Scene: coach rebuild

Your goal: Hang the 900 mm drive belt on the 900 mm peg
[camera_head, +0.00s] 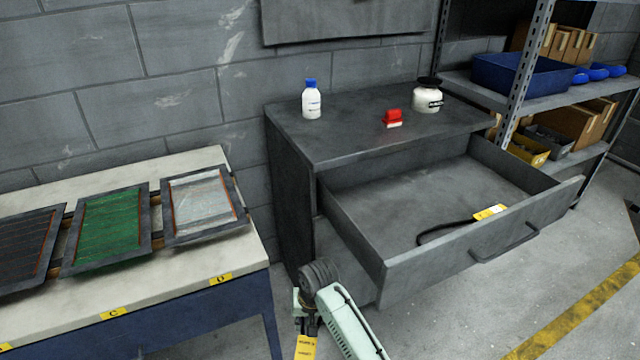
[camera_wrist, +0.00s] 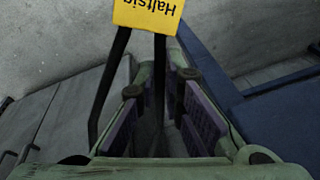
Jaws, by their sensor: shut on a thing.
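My gripper (camera_wrist: 160,95) is shut on a black belt (camera_wrist: 110,80) with a yellow tag (camera_wrist: 147,14). The belt's strands show between and beside the fingers. The tag's print is upside down and partly cut off, so I cannot read a length. In the head view my gripper (camera_head: 307,312) hangs in front of the cabinet's left front corner, with the yellow tag (camera_head: 306,347) below it at the bottom edge. Another black belt (camera_head: 440,230) with a yellow tag (camera_head: 490,212) lies in the open drawer (camera_head: 405,205). No peg is in view.
The grey cabinet (camera_head: 350,140) carries a white bottle (camera_head: 312,104), a red object (camera_head: 393,117) and a white jar (camera_head: 426,98). A bench (camera_head: 180,265) with framed panels stands left. Shelving (camera_head: 555,95) stands right. A grey panel (camera_head: 345,18) hangs on the wall. Floor is clear front right.

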